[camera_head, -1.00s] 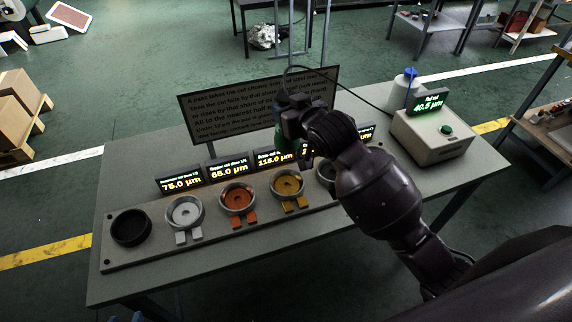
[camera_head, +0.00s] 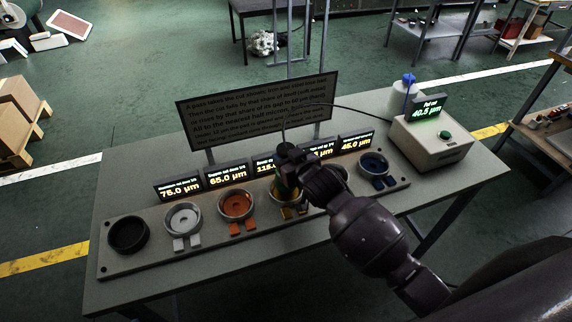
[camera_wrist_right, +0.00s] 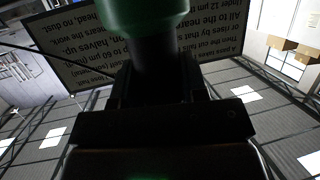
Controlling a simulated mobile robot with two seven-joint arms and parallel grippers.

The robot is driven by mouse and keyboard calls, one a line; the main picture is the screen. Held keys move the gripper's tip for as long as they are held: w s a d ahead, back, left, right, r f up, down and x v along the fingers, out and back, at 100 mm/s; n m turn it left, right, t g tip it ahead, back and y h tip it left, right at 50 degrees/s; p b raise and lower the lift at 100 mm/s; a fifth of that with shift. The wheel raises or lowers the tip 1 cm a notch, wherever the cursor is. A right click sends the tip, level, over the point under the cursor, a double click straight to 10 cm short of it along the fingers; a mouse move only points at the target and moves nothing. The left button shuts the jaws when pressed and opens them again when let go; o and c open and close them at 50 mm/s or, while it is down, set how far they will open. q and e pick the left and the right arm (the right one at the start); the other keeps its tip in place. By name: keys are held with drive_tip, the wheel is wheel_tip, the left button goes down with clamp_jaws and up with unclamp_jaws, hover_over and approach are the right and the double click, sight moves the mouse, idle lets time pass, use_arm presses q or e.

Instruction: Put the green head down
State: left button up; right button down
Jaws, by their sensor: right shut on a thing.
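My right gripper (camera_head: 288,162) is shut on the green head (camera_wrist_right: 145,12), which shows at the top of the right wrist view with a dark neck between the jaws. In the head view the green head is mostly hidden by the gripper, with a little green just above the brass cup (camera_head: 299,211). The brass cup is partly covered by the gripper and head; I cannot tell whether the head touches it. My left gripper is not in view.
A rack (camera_head: 170,254) on the grey table holds a black cup (camera_head: 128,235), grey cup (camera_head: 183,218), orange cup (camera_head: 237,205) and blue cup (camera_head: 374,166). Small lit displays (camera_head: 179,189) and a text board (camera_head: 250,108) stand behind. A control box (camera_head: 432,138) and white bottle (camera_head: 403,97) stand right.

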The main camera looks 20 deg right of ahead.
drive_tip(key=shift+f, duration=1.2)
drive_tip(key=shift+f, duration=0.15)
drive_tip(key=c, duration=0.7)
unclamp_jaws()
drive_tip(key=shift+f, duration=0.1)
drive_tip(key=shift+o, duration=0.2)
drive_tip(key=shift+s+r, duration=0.15)
drive_tip(key=shift+r, duration=0.05)
drive_tip(key=v, duration=1.2)
drive_tip(key=s+d+f+g+h, duration=0.1)
drive_tip(key=s+d+f, duration=0.3)
drive_tip(key=s+f, duration=0.2)
drive_tip(key=s+d+f+m+g+h, duration=0.1)
drive_tip(key=s+d+f+h, duration=0.1)
drive_tip(key=s+d+f, duration=0.2)
drive_tip(key=s+f, duration=0.3)
drive_tip(key=s, duration=0.2)
drive_tip(key=shift+s+f+m+g, duration=0.15)
drive_tip(key=shift+f+m+g, duration=0.15)
drive_tip(key=shift+f, duration=0.05)
